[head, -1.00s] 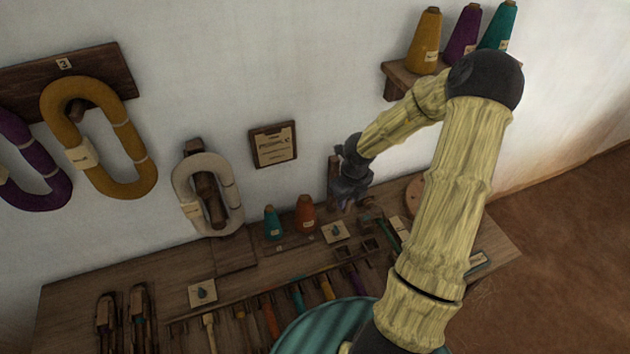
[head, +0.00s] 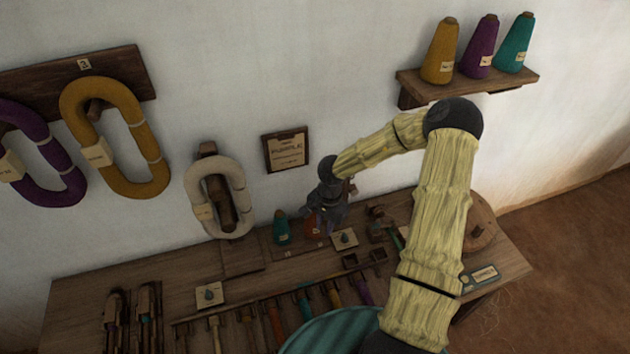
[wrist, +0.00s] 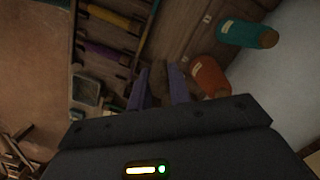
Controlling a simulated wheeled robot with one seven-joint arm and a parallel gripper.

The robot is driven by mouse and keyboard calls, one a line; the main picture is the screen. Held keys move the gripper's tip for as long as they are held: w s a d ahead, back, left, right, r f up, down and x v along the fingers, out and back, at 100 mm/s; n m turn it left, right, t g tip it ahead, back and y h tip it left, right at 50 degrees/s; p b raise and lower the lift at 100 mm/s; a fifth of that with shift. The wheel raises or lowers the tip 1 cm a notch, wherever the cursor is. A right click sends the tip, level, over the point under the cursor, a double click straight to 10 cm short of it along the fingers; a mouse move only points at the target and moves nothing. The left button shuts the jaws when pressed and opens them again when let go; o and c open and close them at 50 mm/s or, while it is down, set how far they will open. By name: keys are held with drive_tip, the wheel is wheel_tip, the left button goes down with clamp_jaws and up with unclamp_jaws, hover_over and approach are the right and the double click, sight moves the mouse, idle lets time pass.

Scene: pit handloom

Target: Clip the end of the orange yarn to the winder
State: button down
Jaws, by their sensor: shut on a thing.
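My gripper (head: 322,224) points down over the back of the bench, in front of the orange yarn cone (head: 311,232), which it partly hides. In the wrist view the orange cone (wrist: 208,77) lies just right of the two purplish fingers. The gripper (wrist: 160,92) is shut on a dim brownish piece (wrist: 158,78); I cannot tell whether this is the yarn's end. No orange strand can be made out. A small dark wooden device (head: 378,220) stands right of the gripper and may be the winder; its clip cannot be made out.
A teal cone (head: 282,228) stands left of the orange one, close to the wall. A cream skein (head: 188,190) hangs further left. Cards and a row of tools lie in front. A round wooden disc (head: 482,222) is at the right. A shelf (head: 500,82) with cones hangs above.

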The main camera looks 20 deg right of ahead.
drive_tip(key=a+f+n, duration=0.1)
drive_tip(key=n, duration=0.2)
drive_tip(key=a+f+n, duration=0.1)
drive_tip(key=n, duration=0.2)
drive_tip(key=a+f+n+h, duration=0.1)
drive_tip(key=a+n, duration=0.1)
drive_tip(key=n, duration=0.2)
drive_tip(key=shift+f+g, duration=0.2)
drive_tip(key=shift+g, duration=0.1)
